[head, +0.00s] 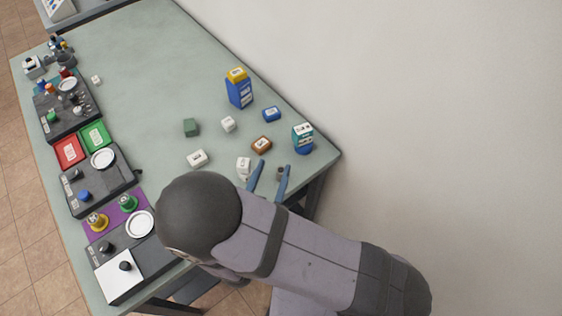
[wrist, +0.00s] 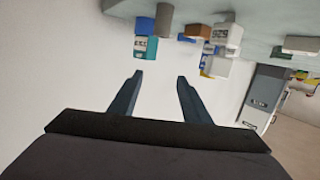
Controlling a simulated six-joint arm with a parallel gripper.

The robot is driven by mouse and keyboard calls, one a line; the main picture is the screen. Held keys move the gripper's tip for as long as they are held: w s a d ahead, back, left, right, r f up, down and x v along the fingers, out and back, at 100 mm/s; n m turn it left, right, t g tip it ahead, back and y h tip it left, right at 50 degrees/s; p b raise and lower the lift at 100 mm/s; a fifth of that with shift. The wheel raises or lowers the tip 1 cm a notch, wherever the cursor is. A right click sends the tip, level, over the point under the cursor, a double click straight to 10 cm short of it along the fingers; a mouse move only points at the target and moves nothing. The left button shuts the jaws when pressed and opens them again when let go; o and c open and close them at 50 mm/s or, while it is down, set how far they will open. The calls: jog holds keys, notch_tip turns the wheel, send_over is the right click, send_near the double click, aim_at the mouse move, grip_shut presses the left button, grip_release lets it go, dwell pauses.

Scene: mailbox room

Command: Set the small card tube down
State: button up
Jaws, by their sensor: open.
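The small card tube is a brown cylinder (wrist: 165,19) near the top of the wrist view, where the scene appears upside down. It seems to stand upright on the grey-green table. In the head view a small brown end (head: 280,171) shows between my fingers, close to the right one, near the table's right corner. My gripper (head: 271,167) is open, and the wrist view shows its two blue-grey fingers (wrist: 158,78) apart with nothing held between them. The tube lies beyond the fingertips in the wrist view. Its lower part is hidden in the head view.
A teal and white container (head: 302,139) stands close to the tube. A brown box (head: 261,144), a white box (head: 243,167) and a blue box (head: 271,114) are nearby. A tall blue carton (head: 239,88) stands farther back. The table's upper middle (head: 150,70) is clear.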

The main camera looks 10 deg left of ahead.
aim_at(280, 175)
jog(key=f+g, duration=0.1)
jog(key=f, duration=0.1)
jog(key=s+f, duration=0.1)
jog(key=f+g, duration=0.1)
jog(key=f, duration=0.1)
jog(key=shift+s+d+f+m+g+b, duration=0.3)
jog(key=shift+f+b, duration=0.05)
jog(key=shift+p+x, duration=0.5)
jog(key=shift+x, duration=0.9)
jog(key=shift+p+x, duration=0.7)
jog(key=shift+x, duration=1.6)
jog(key=shift+a+r, duration=0.1)
jog(key=shift+r, duration=0.05)
grip_shut()
